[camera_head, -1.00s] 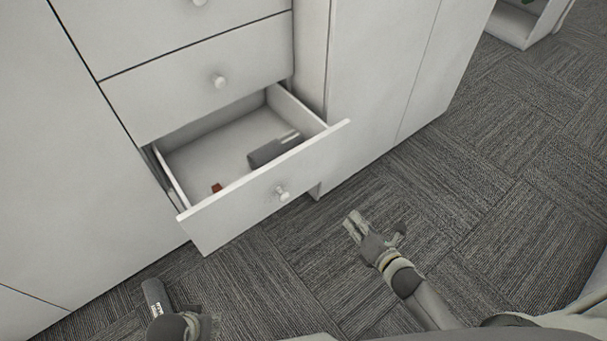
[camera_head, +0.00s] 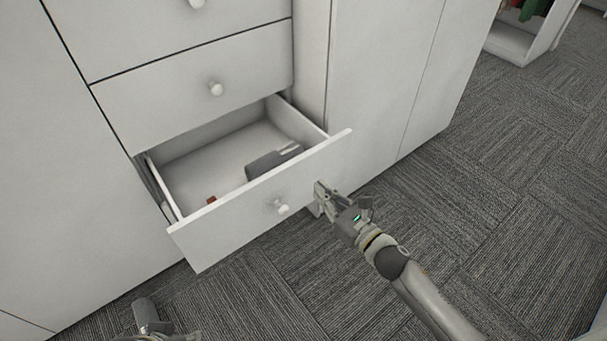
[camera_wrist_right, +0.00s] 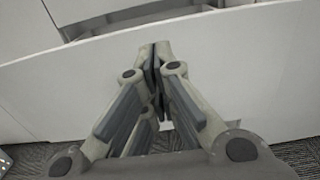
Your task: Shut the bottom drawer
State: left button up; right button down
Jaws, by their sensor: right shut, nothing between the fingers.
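The bottom drawer (camera_head: 245,222) of the white cabinet stands pulled out, with a round white knob (camera_head: 281,208) on its front. Inside lie a dark grey object (camera_head: 268,163) and a small reddish-brown item (camera_head: 211,200). My right gripper (camera_head: 320,187) is shut and empty, at the right part of the drawer front. In the right wrist view its fingertips (camera_wrist_right: 154,46) point at the white drawer front (camera_wrist_right: 240,70); I cannot tell whether they touch it. My left gripper (camera_head: 150,330) is only partly in view at the bottom left, and its fingers are unclear.
A closed drawer (camera_head: 195,85) with a knob sits directly above the open one. Tall cabinet doors (camera_head: 375,85) stand to the right. A white open shelf unit (camera_head: 515,40) stands at the top right. The grey carpet (camera_head: 480,220) is clear at right.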

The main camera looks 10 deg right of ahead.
aim_at(297, 168)
pick_arm(q)
jog(key=shift+s+b, duration=0.1)
jog(key=shift+b, duration=0.25)
pick_arm(e)
jog(key=x, duration=0.7)
jog(key=shift+w+a, duration=0.2)
jog(key=shift+w, duration=0.15)
